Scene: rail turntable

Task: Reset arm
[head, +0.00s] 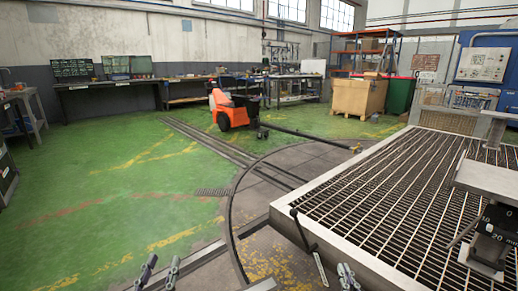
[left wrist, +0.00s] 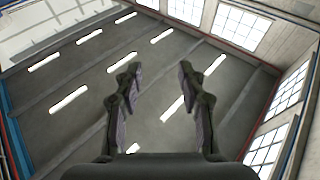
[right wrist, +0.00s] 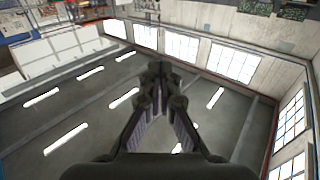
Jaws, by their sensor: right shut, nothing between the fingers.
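My left gripper (head: 160,268) is at the bottom edge of the head view, left of centre, with its two fingers apart. In the left wrist view the fingers of this gripper (left wrist: 158,72) stand apart with nothing between them. My right gripper (head: 346,274) shows at the bottom of the head view, in front of the grated platform (head: 278,216). In the right wrist view the fingertips of this gripper (right wrist: 161,70) meet, with nothing held. Both wrist views look up at the ceiling.
A dark lever (head: 300,230) stands at the platform's near left corner. The rail turntable (head: 255,190) lies left of the platform. The green floor (head: 100,210) at left is clear.

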